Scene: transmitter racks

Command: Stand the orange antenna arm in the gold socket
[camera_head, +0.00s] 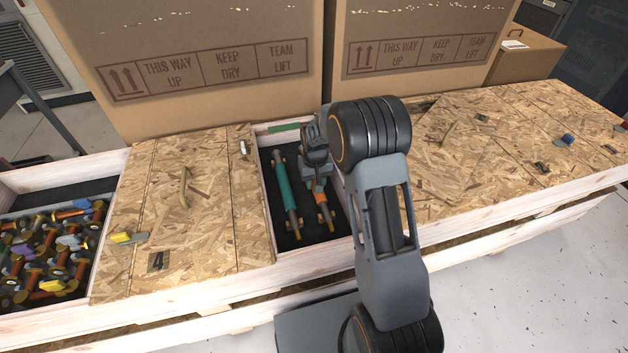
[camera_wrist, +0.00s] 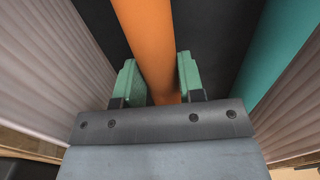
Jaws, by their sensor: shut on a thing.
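The orange antenna arm (camera_head: 319,197) lies in the open crate compartment (camera_head: 302,265), with gold fittings near its lower end. My gripper (camera_head: 316,178) reaches down into this compartment and is shut on the orange antenna arm. In the wrist view the green finger pads (camera_wrist: 160,82) sit on both sides of the orange shaft (camera_wrist: 150,30). My arm hides part of the compartment's right side. I cannot make out a gold socket in either view.
Wooden lids (camera_head: 190,215) flank the compartment. Large cardboard boxes (camera_head: 200,50) stand behind. A bin of mixed parts (camera_head: 50,245) is at far left.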

